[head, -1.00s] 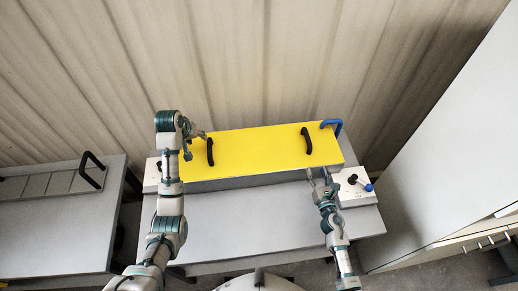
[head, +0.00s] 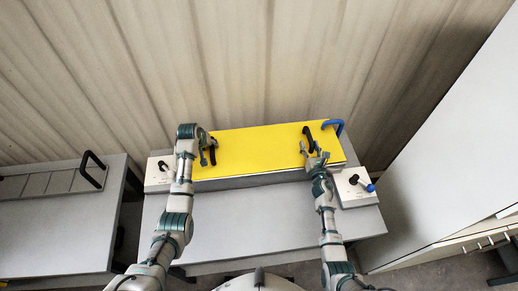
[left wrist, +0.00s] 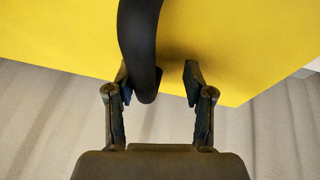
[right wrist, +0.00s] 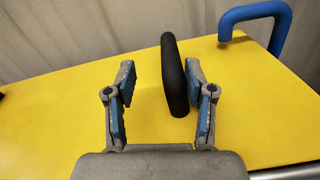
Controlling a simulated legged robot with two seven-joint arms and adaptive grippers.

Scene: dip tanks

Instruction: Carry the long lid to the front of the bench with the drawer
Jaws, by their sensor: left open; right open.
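The long yellow lid (head: 260,148) lies on top of the tank bench against the wall, with a black handle near each end. My left gripper (head: 208,156) is open at the left handle (head: 213,142). In the left wrist view this handle (left wrist: 140,45) lies between the open fingers, closer to the left one. My right gripper (head: 316,158) is open at the right handle (head: 307,135). In the right wrist view that handle (right wrist: 173,75) stands between the open fingers, closer to the right one.
A grey bench (head: 60,235) stands left, past a gap. The grey top (head: 250,220) before the lid is clear.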

